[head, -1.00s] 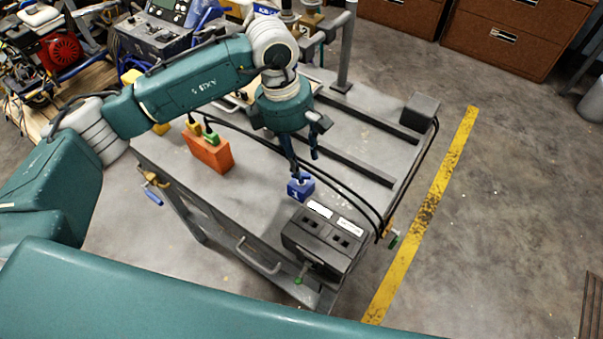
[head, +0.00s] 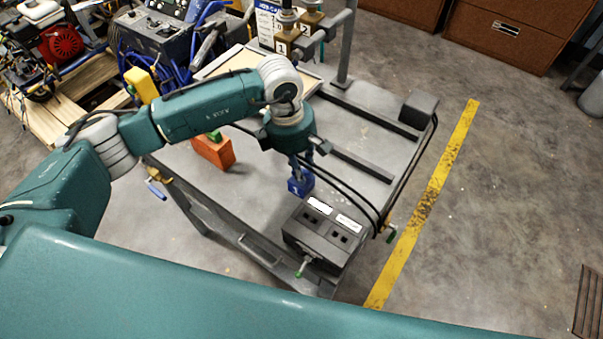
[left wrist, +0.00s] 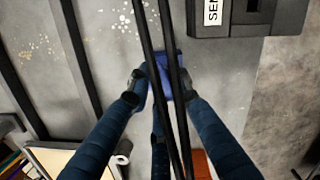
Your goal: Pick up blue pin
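The blue pin (head: 300,186) is a small blue block with a white mark, standing on the grey cart top just behind the black box. My left gripper (head: 303,166) points down right above it, partly covering its top. In the left wrist view, the blue pin (left wrist: 160,68) lies between the two spread fingertips of my left gripper (left wrist: 160,82). Two black cables cross in front of it there and hide part of it. The fingers look open; contact with the pin is not clear. My right gripper is not in view.
The black box (head: 325,238) with white labels stands close in front of the pin. Black cables (head: 352,188) arch past the gripper. An orange block (head: 213,151) stands to the left. Dark rails (head: 360,163) lie on the cart behind.

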